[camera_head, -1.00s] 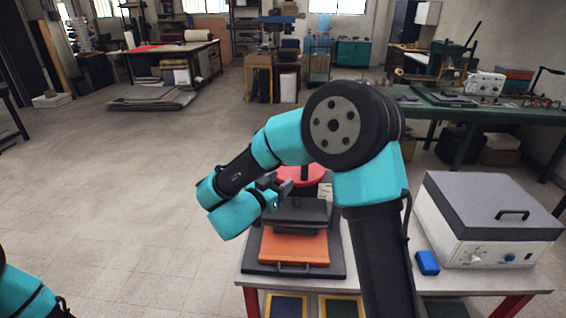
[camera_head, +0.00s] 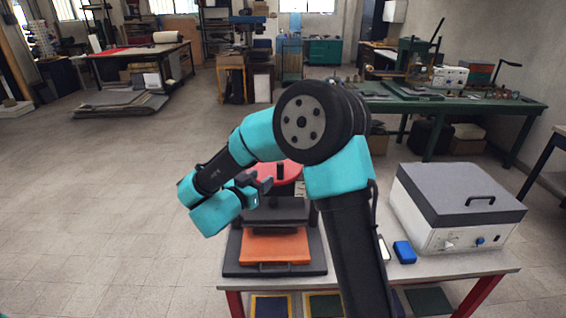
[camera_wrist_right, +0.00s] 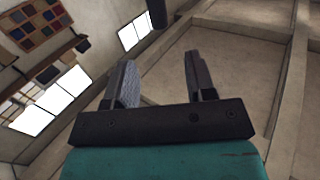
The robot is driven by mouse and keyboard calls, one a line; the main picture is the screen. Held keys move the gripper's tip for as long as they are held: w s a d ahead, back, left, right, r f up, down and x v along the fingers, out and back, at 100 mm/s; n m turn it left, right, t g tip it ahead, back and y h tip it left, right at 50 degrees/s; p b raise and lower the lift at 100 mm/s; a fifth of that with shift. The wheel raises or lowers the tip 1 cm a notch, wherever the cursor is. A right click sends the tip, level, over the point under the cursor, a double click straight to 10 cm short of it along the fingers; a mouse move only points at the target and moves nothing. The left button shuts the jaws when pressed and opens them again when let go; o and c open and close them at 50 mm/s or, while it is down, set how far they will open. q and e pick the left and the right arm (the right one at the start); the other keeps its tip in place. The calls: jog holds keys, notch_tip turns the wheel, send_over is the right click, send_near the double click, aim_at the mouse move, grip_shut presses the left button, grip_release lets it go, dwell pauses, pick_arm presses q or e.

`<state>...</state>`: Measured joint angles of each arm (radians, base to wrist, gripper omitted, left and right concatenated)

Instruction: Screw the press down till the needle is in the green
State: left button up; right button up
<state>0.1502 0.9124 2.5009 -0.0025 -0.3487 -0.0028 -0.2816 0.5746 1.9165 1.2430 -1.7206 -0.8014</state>
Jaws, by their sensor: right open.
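The press stands on the table in the head view, with a red round handwheel (camera_head: 280,171) on top. Below it are a dark upper plate (camera_head: 278,211), an orange layer (camera_head: 274,247) and a black base (camera_head: 247,270). A small pale patch beside the wheel is mostly hidden by my right arm; no needle or green zone can be made out. My right gripper (camera_head: 262,190) is in front of the wheel's left part in the picture; contact cannot be told. The right wrist view shows its jaws (camera_wrist_right: 160,82) apart with nothing between them.
To the right on the table (camera_head: 455,265) stand a white box with a grey lid (camera_head: 458,205) and a small blue block (camera_head: 404,252). A green workbench (camera_head: 440,105) stands behind. The floor left of the table is clear.

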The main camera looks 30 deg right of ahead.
aim_at(278, 166)
jog(key=x, duration=1.2)
grip_shut()
